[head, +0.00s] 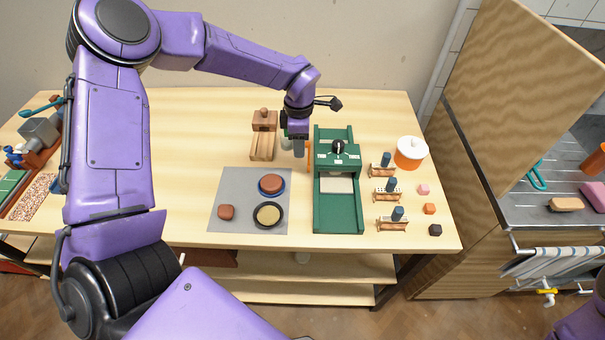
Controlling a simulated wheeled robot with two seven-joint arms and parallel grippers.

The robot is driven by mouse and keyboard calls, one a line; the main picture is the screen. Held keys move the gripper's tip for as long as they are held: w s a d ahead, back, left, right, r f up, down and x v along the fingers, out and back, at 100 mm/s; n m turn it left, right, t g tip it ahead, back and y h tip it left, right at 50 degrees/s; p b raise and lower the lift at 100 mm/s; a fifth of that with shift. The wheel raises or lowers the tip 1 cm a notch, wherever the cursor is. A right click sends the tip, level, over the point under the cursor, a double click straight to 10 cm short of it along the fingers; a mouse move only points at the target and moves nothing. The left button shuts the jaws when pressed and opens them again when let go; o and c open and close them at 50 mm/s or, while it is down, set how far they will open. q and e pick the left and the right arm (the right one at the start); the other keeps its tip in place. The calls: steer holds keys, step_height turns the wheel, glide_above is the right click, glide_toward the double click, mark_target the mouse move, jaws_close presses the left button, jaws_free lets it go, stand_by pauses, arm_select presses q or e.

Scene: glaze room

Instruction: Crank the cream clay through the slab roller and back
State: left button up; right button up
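The green slab roller (338,212) stands on the table right of centre, with its roller housing across the bed. A cream clay slab (337,185) lies on the bed just in front of the housing. A thin orange-brown upright part (309,158), perhaps the crank handle, shows at the roller's left side. My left gripper (299,150) points down just left of it; the fingers are small and dark, so I cannot tell whether they are open or touch it. My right gripper is out of view.
A grey mat (225,185) left of the roller bears clay pieces on round dishes. A wooden block piece (262,145) stands behind it. Right of the roller are several small stands with dark cylinders, clay cubes and an orange pot (410,153). The table's left middle is clear.

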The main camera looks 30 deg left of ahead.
arm_select(q)
steer(key=shift+w+a+f, duration=0.3)
steer(key=shift+w+a, duration=0.05)
steer(key=shift+w, duration=0.25)
steer(key=shift+w+a+f, duration=0.25)
steer(key=shift+w+a, duration=0.1)
steer(key=shift+w, duration=0.2)
